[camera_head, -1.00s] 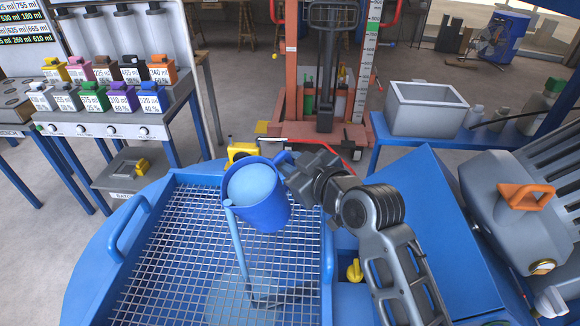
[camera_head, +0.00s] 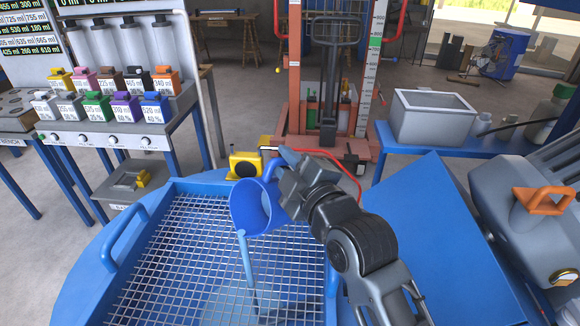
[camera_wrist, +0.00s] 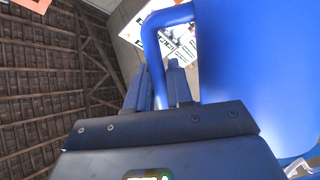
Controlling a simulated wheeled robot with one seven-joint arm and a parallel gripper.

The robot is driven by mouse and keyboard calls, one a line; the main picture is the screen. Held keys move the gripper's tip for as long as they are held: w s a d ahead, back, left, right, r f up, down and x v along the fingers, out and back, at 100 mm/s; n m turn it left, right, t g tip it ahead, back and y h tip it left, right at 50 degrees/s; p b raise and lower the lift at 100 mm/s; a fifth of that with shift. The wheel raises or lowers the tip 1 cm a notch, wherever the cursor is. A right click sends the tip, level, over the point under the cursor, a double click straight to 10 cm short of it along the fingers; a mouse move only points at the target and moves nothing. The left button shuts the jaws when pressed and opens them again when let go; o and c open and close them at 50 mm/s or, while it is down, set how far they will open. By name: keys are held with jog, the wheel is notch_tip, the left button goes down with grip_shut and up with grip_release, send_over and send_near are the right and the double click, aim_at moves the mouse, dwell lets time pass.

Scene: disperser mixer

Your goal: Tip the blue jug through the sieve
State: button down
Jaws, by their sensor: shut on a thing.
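The blue jug (camera_head: 254,209) is tipped over the sieve, its mouth facing down and to the left. A light blue stream (camera_head: 247,260) runs from its lip down to the metal mesh of the sieve (camera_head: 180,240), where a pale blue patch shows below. My gripper (camera_head: 285,180) is shut on the jug's handle at its upper right; the fingertips are partly hidden in the head view. In the wrist view the jug (camera_wrist: 250,70) fills the right side, and its handle (camera_wrist: 168,50) passes between my gripper's fingers (camera_wrist: 157,88).
The sieve's blue frame has a raised handle (camera_head: 123,238) on the left. A yellow device (camera_head: 245,163) sits just behind the jug. A blue panel (camera_head: 440,230) and a grey motor housing (camera_head: 520,200) stand to the right. Several coloured containers (camera_head: 110,95) stand at the back left.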

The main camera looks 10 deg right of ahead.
aim_at(268, 186)
jog(key=shift+s+a+n+b, duration=0.3)
jog(key=shift+a+n+b, duration=0.1)
jog(key=shift+n+b, duration=0.25)
jog(key=shift+s+a+f+n+t+y+b, duration=0.15)
jog(key=shift+s+a+f+n+t+b, duration=0.15)
jog(key=shift+a+n+b, duration=0.5)
jog(key=shift+s+a+f+n+t+y+b, duration=0.25)
jog(key=shift+s+f+n+b, duration=0.2)
jog(key=shift+b, duration=0.75)
jog(key=shift+s+a+f+n+t+y+b, duration=0.1)
jog(key=shift+s+a+f+n+t+b, duration=0.15)
jog(key=shift+a+n+b, duration=0.6)
jog(key=shift+m, duration=0.25)
jog(key=shift+d+r+p, duration=0.15)
jog(key=shift+r+p, duration=0.7)
jog(key=shift+r, duration=0.3)
jog(key=shift+d+r+p, duration=0.15)
jog(key=shift+r+p, duration=0.65)
jog(key=shift+r, duration=0.3)
jog(key=shift+f+b, duration=0.1)
jog(key=shift+b, duration=0.2)
